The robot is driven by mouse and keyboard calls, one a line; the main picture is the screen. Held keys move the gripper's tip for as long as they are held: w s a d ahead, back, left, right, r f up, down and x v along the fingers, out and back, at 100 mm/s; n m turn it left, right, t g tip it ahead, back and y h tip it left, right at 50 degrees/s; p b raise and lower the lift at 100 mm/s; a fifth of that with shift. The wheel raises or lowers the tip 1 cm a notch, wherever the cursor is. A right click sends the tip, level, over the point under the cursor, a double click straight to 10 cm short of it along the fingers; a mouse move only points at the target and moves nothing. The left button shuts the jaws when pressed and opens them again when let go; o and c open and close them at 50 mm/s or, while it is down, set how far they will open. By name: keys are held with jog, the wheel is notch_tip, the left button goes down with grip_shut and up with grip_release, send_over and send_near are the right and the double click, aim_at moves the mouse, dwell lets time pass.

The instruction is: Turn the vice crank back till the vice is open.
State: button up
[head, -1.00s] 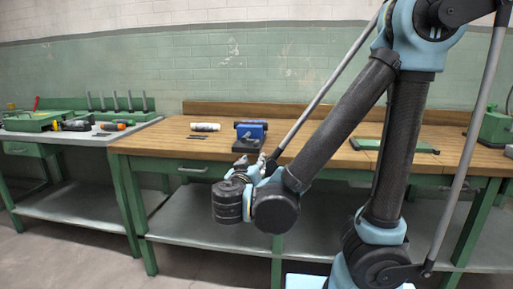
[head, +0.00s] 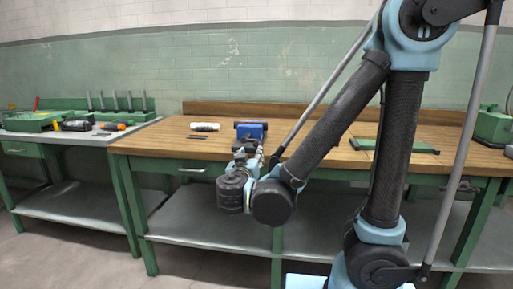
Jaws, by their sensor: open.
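The blue vice (head: 251,130) stands on the wooden workbench (head: 330,160), near its front edge. Its lower front part is dark and partly covered by my arm. The crank cannot be made out at this size. My gripper (head: 246,156) is just in front of the vice, close to its dark front part. The fingers are small and partly hidden by my wrist. They are open, and I see nothing held between them. I cannot tell whether they touch the vice.
A white cylinder (head: 205,127) and small dark flat pieces (head: 198,137) lie left of the vice. A green flat board (head: 392,146) lies to the right. The left bench (head: 100,137) carries trays and tools. The bench between the vice and the board is mostly clear, behind my arm.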

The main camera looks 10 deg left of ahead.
aim_at(256, 146)
jog(key=shift+w, duration=5.35)
grip_shut()
